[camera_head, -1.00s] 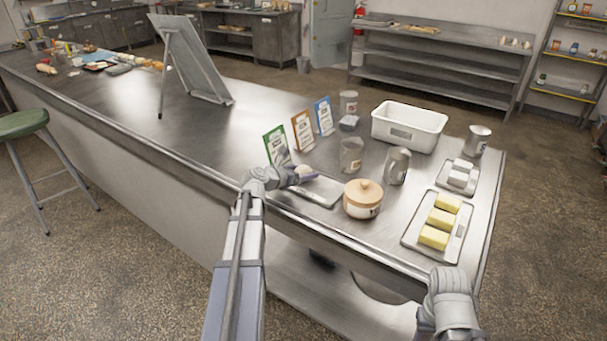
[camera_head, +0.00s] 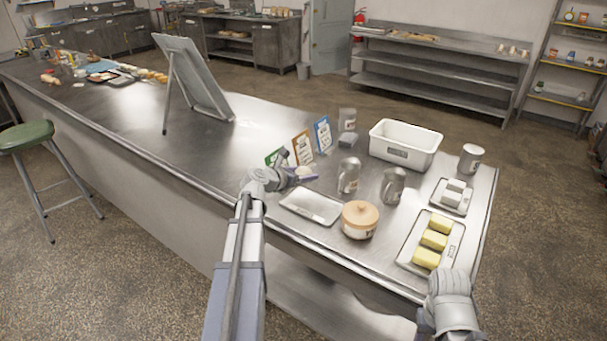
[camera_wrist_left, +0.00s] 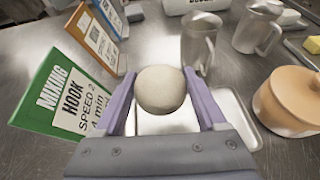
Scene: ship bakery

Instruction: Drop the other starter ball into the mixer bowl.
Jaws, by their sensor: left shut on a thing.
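My left gripper (camera_head: 300,175) is shut on a pale, round starter ball (camera_wrist_left: 161,88), with a purple finger on each side of it. In the head view the ball (camera_head: 305,171) shows small at the gripper's tip, above the counter and behind the small metal tray (camera_head: 311,206). The tray looks empty and also shows under the gripper in the left wrist view (camera_wrist_left: 238,122). I cannot make out a mixer bowl in either view. Part of my right arm shows at the lower right of the head view, but its fingers do not.
A green card (camera_wrist_left: 72,112) stands close left of the gripper, with orange (camera_head: 303,147) and blue (camera_head: 323,133) cards beyond. A lidded pot (camera_head: 360,219), metal jugs (camera_head: 393,186), a white bin (camera_head: 405,145) and a butter tray (camera_head: 453,246) crowd the right. The counter's left stretch is clearer.

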